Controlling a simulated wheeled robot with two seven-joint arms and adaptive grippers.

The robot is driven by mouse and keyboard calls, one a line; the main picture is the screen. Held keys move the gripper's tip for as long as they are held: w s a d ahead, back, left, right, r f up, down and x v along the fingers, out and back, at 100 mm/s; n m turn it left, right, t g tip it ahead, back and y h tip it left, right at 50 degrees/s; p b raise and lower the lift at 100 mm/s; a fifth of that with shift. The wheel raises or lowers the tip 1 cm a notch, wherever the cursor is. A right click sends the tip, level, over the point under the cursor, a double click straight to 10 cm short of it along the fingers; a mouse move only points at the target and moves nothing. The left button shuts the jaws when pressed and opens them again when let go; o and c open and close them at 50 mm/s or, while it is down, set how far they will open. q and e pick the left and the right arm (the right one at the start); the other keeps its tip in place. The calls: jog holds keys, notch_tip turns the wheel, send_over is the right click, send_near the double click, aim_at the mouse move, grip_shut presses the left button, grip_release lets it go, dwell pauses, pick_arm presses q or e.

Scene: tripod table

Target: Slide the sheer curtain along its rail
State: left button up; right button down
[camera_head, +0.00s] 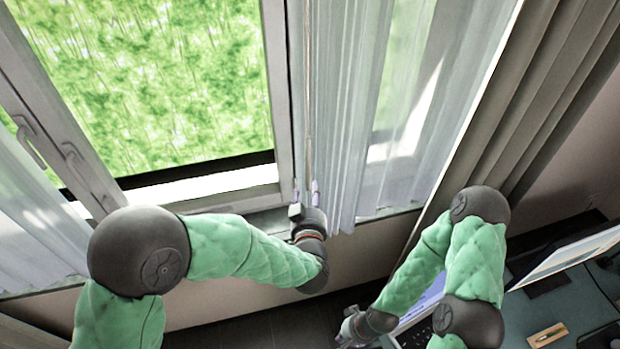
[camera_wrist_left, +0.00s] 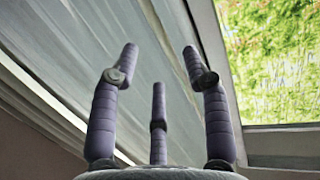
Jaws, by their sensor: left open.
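The sheer curtain (camera_head: 345,110) hangs in pale, translucent folds right of the open window part in the head view. My left gripper (camera_head: 305,190) is at the curtain's left edge, low down, with its fingers pointing up and spread. In the left wrist view the curtain (camera_wrist_left: 120,50) fills the left and middle behind the fingers of the open left gripper (camera_wrist_left: 160,70). No cloth is clearly between the fingers, and I cannot tell whether they touch it. My right gripper (camera_head: 355,328) is low in the head view, away from the curtain; its jaws are too small to read. The rail is out of view.
The window frame (camera_head: 278,90) stands just left of the curtain. A heavy grey-brown drape (camera_head: 530,90) hangs at the right. Another sheer panel (camera_head: 30,225) hangs at the far left. A desk (camera_head: 575,300) with a monitor (camera_head: 565,255) stands at lower right.

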pick_arm(q)
jog(key=w+r+t+y+b, duration=0.1)
jog(key=w+r, duration=0.2)
jog(key=w, duration=0.6)
jog(key=shift+w+d+r+n+t, duration=0.15)
jog(key=shift+w+n+t, duration=0.05)
jog(key=shift+n+t, duration=0.2)
pick_arm(e)
notch_tip(320, 180, down, 2)
jog(key=shift+f, duration=0.25)
pick_arm(q)
grip_shut()
